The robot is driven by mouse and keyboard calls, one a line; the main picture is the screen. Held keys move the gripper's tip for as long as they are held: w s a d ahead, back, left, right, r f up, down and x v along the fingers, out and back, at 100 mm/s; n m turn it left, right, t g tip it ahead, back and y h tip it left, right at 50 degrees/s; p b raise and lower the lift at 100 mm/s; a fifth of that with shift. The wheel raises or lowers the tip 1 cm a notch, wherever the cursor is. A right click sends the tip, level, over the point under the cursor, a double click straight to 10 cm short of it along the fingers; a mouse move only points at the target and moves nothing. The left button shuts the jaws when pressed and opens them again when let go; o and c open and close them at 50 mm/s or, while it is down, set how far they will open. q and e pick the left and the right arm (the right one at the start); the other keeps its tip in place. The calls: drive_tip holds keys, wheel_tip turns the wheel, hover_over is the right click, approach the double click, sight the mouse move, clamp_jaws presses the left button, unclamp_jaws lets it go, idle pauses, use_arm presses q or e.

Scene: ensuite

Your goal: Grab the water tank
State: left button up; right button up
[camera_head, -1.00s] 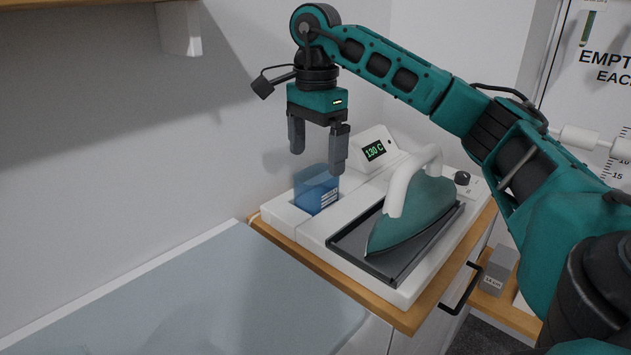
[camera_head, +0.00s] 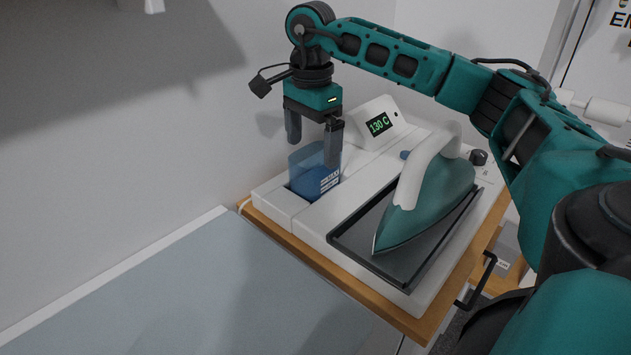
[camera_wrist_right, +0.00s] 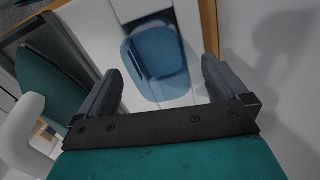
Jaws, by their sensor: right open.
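The water tank (camera_head: 314,172) is a translucent blue container with a white label, upright in a slot of the white ironing station. My right gripper (camera_head: 312,138) is open and points down just above the tank's top, with one finger overlapping the tank's upper edge in the head view. In the right wrist view the tank (camera_wrist_right: 160,62) shows between and beyond the open fingers of the right gripper (camera_wrist_right: 160,85). I cannot tell whether a finger touches it. My left gripper is in neither view.
The station's base (camera_head: 300,212) stands on a wooden-topped cabinet (camera_head: 415,325). A teal iron with a white handle (camera_head: 430,200) rests on a dark tray (camera_head: 345,238) right of the tank. A display (camera_head: 379,124) reads 130 C. A pale board (camera_head: 180,300) lies at front left; a wall is behind.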

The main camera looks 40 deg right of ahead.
wheel_tip(320, 180, down, 6)
drive_tip(key=shift+s+r, duration=0.1)
drive_tip(key=shift+s, duration=0.05)
idle(0.3)
drive_tip(key=c, duration=1.2)
